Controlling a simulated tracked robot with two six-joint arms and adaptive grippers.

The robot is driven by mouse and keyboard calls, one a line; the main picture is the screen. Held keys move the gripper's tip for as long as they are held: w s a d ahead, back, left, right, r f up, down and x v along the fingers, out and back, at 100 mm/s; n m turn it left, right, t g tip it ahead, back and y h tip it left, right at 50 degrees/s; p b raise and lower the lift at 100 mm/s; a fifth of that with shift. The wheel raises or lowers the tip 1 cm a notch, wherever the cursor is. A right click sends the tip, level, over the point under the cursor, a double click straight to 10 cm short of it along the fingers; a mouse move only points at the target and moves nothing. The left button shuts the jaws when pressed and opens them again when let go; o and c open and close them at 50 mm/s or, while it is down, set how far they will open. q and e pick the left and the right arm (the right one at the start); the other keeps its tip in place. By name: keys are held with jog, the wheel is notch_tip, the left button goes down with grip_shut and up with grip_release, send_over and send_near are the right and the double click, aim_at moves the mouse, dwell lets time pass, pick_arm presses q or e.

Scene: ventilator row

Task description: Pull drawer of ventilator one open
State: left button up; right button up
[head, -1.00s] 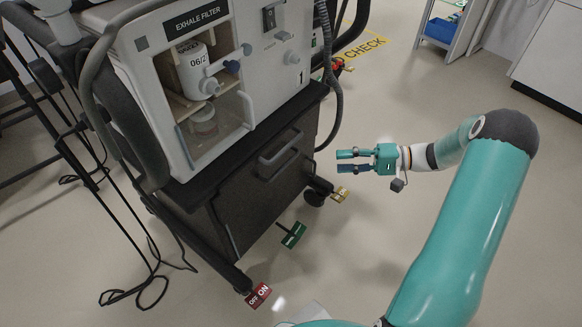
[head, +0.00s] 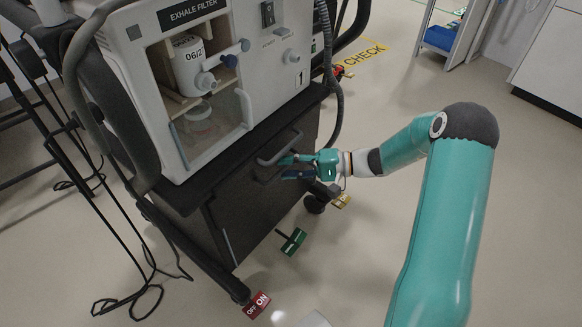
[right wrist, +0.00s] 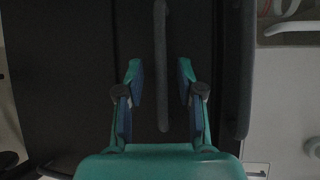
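My right gripper (head: 287,166) is open at the handle. In the right wrist view the handle (right wrist: 161,65) runs upright between the two spread fingers of the right gripper (right wrist: 160,75), with a gap on each side. I cannot tell how deep the handle lies between them. My left gripper is not in view.
Colored floor tags, green (head: 292,241), red (head: 257,304) and yellow (head: 341,201), are by the cart's base. A grey hose (head: 335,90) hangs at the ventilator's right side. A black stand with cables (head: 75,160) is at the left. The floor in front of the cart is largely clear.

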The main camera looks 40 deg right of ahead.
jog(key=shift+c, duration=0.3)
grip_shut()
jog(key=shift+d, duration=0.1)
jog(key=shift+s, duration=0.1)
